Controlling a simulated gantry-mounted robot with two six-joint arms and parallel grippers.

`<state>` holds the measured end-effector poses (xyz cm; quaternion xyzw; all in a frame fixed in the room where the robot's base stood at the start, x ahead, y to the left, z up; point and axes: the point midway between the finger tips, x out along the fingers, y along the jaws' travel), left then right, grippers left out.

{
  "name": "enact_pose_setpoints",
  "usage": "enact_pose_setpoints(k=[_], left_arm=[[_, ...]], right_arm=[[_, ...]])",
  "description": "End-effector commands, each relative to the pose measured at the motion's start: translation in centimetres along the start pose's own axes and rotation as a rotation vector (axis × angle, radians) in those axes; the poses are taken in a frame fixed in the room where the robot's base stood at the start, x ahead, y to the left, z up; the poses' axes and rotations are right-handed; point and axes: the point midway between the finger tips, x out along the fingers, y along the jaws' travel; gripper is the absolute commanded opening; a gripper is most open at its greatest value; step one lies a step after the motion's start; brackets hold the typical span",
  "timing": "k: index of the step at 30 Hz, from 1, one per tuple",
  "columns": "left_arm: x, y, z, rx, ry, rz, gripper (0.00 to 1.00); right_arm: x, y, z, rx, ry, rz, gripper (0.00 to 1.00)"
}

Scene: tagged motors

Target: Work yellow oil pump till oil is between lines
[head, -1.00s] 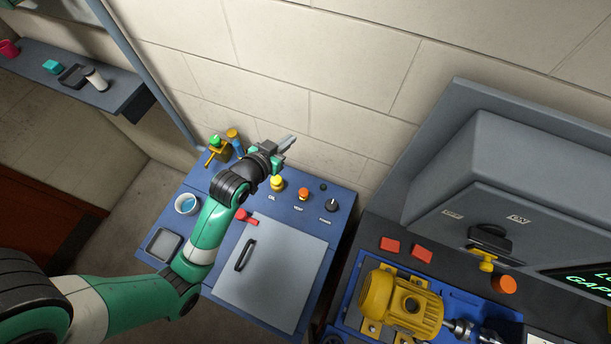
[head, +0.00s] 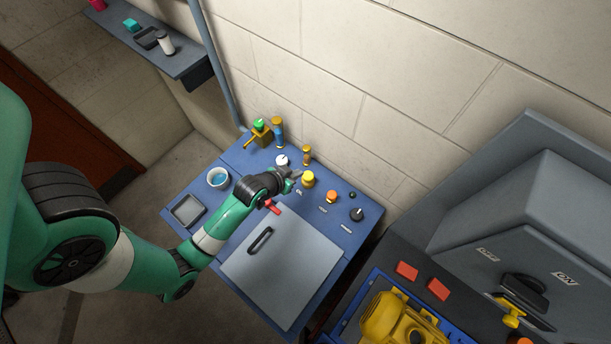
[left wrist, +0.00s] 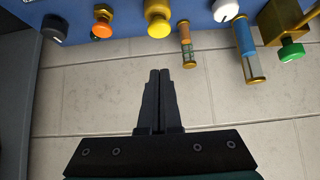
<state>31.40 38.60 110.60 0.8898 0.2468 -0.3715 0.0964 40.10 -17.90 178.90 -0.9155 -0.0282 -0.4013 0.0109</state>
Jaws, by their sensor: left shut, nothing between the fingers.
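The yellow oil pump knob (head: 308,178) stands on the blue bench top (head: 340,241) by the "OIL" label. It also shows in the left wrist view (left wrist: 158,20). My left gripper (head: 295,175) is shut and empty, just left of the yellow knob in the head view. In the left wrist view its closed fingertips (left wrist: 159,72) point toward the knob, with a gap between them in the picture. A small gauge tube with amber fluid (left wrist: 186,46) stands beside the knob, also seen in the head view (head: 307,155). Its lines are too small to read. My right gripper is out of view.
An orange knob (head: 332,197) and a black dial (head: 357,214) stand right of the pump. A white knob (head: 282,160), blue-fluid tube (head: 278,130) and brass valve (head: 258,134) stand left. A red handle (head: 272,207) lies below; the wall (head: 430,110) is behind.

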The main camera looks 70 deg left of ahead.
Motion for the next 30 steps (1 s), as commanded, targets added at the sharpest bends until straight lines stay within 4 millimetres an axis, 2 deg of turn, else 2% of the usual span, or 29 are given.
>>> enact_pose_setpoints(k=[1, 2, 9, 12, 18, 30], left_arm=[[1.6, 0.0, 0.5, 0.000, 0.002, 0.000, 0.00], [2.4, 0.0, 0.5, 0.000, 0.002, 0.000, 0.00], [7.1, 0.0, 0.1, 0.000, -0.001, 0.000, 0.00], [8.2, 0.0, 1.6, 0.000, -0.005, 0.000, 0.00], [9.4, 0.0, 2.7, 0.000, 0.000, 0.000, 0.00], [9.9, 0.0, 3.2, 0.000, 0.000, 0.000, 0.00]], right_arm=[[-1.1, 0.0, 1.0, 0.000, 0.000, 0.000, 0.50], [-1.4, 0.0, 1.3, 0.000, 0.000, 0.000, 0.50], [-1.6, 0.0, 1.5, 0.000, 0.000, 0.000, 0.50], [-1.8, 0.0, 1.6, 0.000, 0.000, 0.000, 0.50], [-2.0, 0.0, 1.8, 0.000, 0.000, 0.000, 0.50], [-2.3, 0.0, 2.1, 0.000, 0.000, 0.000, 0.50]])
